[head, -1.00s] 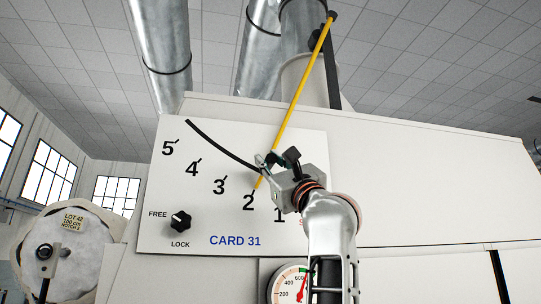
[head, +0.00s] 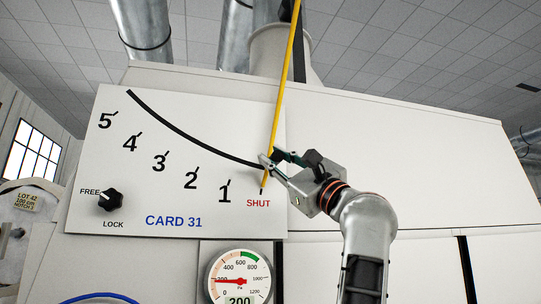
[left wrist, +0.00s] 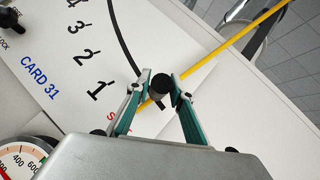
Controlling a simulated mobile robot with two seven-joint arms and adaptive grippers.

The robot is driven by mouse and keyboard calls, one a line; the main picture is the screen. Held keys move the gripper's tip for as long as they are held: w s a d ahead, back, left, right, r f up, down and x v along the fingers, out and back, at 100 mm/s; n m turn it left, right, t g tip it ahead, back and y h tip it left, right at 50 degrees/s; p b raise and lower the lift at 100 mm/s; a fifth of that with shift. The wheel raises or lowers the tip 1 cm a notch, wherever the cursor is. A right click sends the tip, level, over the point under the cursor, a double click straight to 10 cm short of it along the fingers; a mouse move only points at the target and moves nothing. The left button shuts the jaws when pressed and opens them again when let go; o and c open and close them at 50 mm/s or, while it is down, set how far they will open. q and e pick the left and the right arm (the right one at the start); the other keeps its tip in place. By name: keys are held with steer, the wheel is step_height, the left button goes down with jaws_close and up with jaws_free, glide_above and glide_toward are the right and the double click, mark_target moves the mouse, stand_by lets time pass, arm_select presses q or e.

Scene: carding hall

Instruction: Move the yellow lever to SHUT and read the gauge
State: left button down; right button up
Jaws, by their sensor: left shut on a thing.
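The yellow lever (head: 285,75) hangs down across the white CARD 31 panel, its lower tip at the SHUT mark. My left gripper (head: 268,160) is shut on the lever's black knob (left wrist: 160,86) near its lower end; the fingers stand either side of the knob in the left wrist view (left wrist: 163,92). The round gauge (head: 240,277) below the panel is cut off by the bottom edge. Its red needle points left at about 200, and its display reads 200. Part of it also shows in the left wrist view (left wrist: 20,160). My right gripper is in neither view.
The panel (head: 190,120) carries a curved black slot and marks 5 to 1 and SHUT. A black knob (head: 110,200) at lower left points towards FREE. A roll tagged LOT 42 (head: 28,200) stands at far left.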

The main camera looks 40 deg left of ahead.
arm_select(q)
steer(key=shift+w+d+f, duration=0.15)
steer(key=shift+w+f, duration=0.15)
steer(key=shift+w, duration=0.05)
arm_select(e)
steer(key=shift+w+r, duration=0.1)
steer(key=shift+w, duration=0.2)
arm_select(q)
steer(key=shift+w, duration=0.1)
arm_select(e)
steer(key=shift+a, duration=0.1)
arm_select(q)
steer(key=c, duration=2)
jaws_free()
steer(key=shift+c, duration=0.2)
steer(key=shift+o, duration=1.4)
steer(key=shift+w+d, duration=0.25)
steer(key=shift+d, duration=0.05)
steer(key=shift+s+a+r, duration=0.1)
steer(key=shift+s, duration=0.15)
steer(key=shift+w+d+f, duration=0.1)
steer(key=shift+d+f, duration=0.1)
steer(key=shift+d, duration=0.1)
steer(key=v, duration=0.6)
steer(key=shift+s+d+f, duration=0.15)
steer(key=shift+s+d, duration=0.1)
steer(key=shift+d, duration=0.1)
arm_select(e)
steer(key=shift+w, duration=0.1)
